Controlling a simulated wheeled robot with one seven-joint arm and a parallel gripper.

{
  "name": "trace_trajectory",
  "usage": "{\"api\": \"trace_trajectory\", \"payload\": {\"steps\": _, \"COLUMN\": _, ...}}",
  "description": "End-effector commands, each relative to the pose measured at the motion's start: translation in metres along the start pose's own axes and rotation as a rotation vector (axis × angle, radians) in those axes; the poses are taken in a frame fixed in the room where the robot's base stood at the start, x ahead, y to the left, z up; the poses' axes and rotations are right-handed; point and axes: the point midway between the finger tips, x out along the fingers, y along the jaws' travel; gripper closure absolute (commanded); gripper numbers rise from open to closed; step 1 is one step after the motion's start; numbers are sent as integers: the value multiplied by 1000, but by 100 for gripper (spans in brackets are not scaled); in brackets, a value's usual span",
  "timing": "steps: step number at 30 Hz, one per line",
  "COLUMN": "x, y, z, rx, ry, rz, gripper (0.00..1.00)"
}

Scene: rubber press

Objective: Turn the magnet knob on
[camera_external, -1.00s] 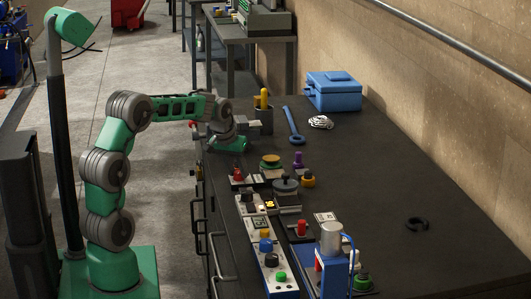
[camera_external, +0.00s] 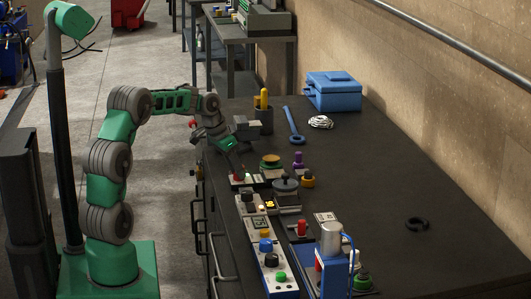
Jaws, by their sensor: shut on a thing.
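Close to the right are a round green-and-orange piece (camera_external: 270,161), a purple knob (camera_external: 298,160), a yellow knob (camera_external: 308,179) and a dark round-topped device (camera_external: 286,188). A long button panel (camera_external: 272,262) lies nearer the camera. A blue toolbox (camera_external: 333,91) stands at the back.

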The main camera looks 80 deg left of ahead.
Motion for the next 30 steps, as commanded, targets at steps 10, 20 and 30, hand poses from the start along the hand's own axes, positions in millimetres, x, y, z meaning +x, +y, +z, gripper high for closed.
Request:
{"api": "trace_trajectory", "payload": {"steps": 10, "x": 0, "y": 0, "z": -1, "rx": 7, "ry": 1, "rz": 2, "gripper": 100}}
{"api": "trace_trajectory", "payload": {"steps": 20, "x": 0, "y": 0, "z": 0, "rx": 6, "ry": 0, "rz": 2, "gripper": 47}}
{"api": "trace_trajectory", "payload": {"steps": 30, "x": -9, "y": -1, "z": -1, "rx": 4, "ry": 2, "rz": 0, "gripper": 47}}
